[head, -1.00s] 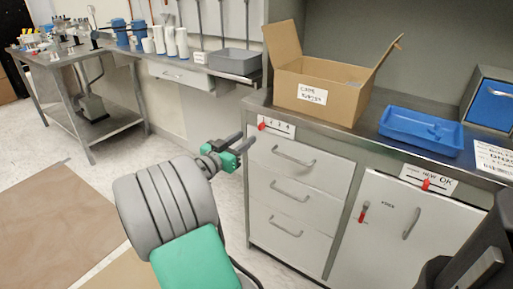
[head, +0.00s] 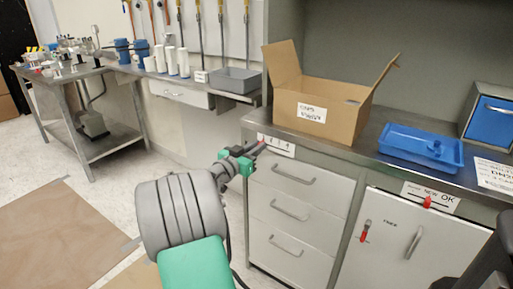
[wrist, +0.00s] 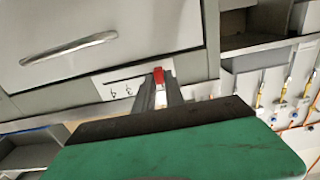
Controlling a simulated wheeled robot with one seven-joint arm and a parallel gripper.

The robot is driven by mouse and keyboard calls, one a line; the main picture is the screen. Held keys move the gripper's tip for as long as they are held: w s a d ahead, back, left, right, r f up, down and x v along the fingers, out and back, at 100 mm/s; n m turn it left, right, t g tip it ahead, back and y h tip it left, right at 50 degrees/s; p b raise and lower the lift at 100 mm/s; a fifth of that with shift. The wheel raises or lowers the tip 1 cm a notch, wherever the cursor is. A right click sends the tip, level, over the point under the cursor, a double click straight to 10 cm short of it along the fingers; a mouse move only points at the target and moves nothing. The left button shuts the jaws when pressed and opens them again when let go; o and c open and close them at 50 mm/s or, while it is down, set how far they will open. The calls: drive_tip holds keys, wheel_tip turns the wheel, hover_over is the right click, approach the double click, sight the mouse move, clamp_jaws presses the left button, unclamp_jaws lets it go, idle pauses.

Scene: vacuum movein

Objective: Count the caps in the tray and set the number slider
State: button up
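The number slider (head: 280,147) is a white strip with digits on the counter's front edge, above the top drawer. Its red knob (wrist: 158,75) is at the left end of the strip in the head view. My gripper (head: 259,147) is at that knob. In the wrist view its two dark fingers (wrist: 159,88) lie close together, one on each side of the knob, and look shut on it. The blue tray (head: 400,149) lies on the counter at right. Something small and blue shows near its right end, too small to count as caps.
An open cardboard box (head: 345,120) with a label stands on the counter left of the tray. A second slider with a red knob (head: 428,202) is on the edge above a cabinet door (head: 385,245). Drawers (head: 290,210) lie below my gripper. A blue-fronted box (head: 492,118) stands far right.

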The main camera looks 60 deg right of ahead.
clamp_jaws()
idle(0.9)
drive_tip(key=shift+s, duration=0.1)
drive_tip(key=s, duration=0.1)
drive_tip(key=s+b, duration=0.1)
drive_tip(key=s, duration=0.1)
drive_tip(key=shift+a, duration=0.2)
drive_tip(key=o, duration=0.5)
unclamp_jaws()
drive_tip(key=shift+w, duration=0.1)
drive_tip(key=p, duration=0.1)
approach(271, 144)
drive_tip(key=shift+a, duration=0.95)
